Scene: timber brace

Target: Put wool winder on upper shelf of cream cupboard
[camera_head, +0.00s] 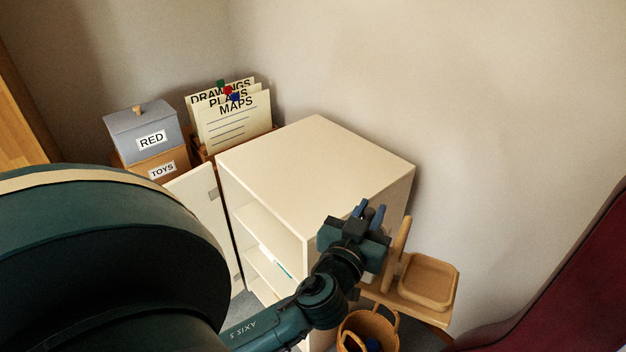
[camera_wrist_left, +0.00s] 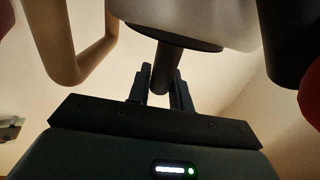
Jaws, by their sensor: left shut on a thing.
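The cream cupboard (camera_head: 315,160) stands in the corner, its door (camera_head: 197,210) open at the left and its front compartments partly in view. My left gripper (camera_head: 369,211) is beside the cupboard's front right edge. In the left wrist view its fingers (camera_wrist_left: 160,90) are shut on a dark rod (camera_wrist_left: 167,68) under a dark disc and a pale body (camera_wrist_left: 205,15). This looks like part of the wool winder, but I cannot make out the whole thing. The head view does not show it clearly. My right gripper is out of view.
Right of the cupboard are a wooden post (camera_head: 398,243) and a square wooden tray (camera_head: 440,268). A basket (camera_head: 353,332) with handles stands below. A grey RED box (camera_head: 140,125), a TOYS box and a file holder stand at the back left. The cupboard's top is clear.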

